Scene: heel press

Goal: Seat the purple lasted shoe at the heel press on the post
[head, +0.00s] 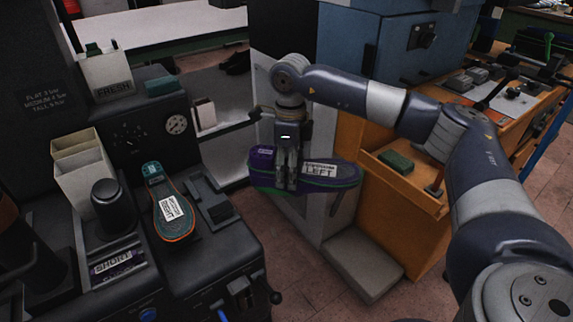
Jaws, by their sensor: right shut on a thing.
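The purple lasted shoe (262,155) has a green sole edge and a white label reading LEFT. It hangs level in the air, to the right of the heel press (150,125). My right gripper (287,185) points down and is shut on the shoe; the fingers hide part of its middle. A black upright cylinder (108,195), which looks like the post, stands on the press at the left, with nothing on top. A plate reading SHORT (117,263) lies in front of it. My left gripper is not in view.
A teal shoe with an orange edge (172,207) lies on the press bench between the cylinder and my held shoe. A gauge (176,124), beige bins (82,175) and a FRESH box (107,78) stand around it. An orange workbench (360,210) is at the right.

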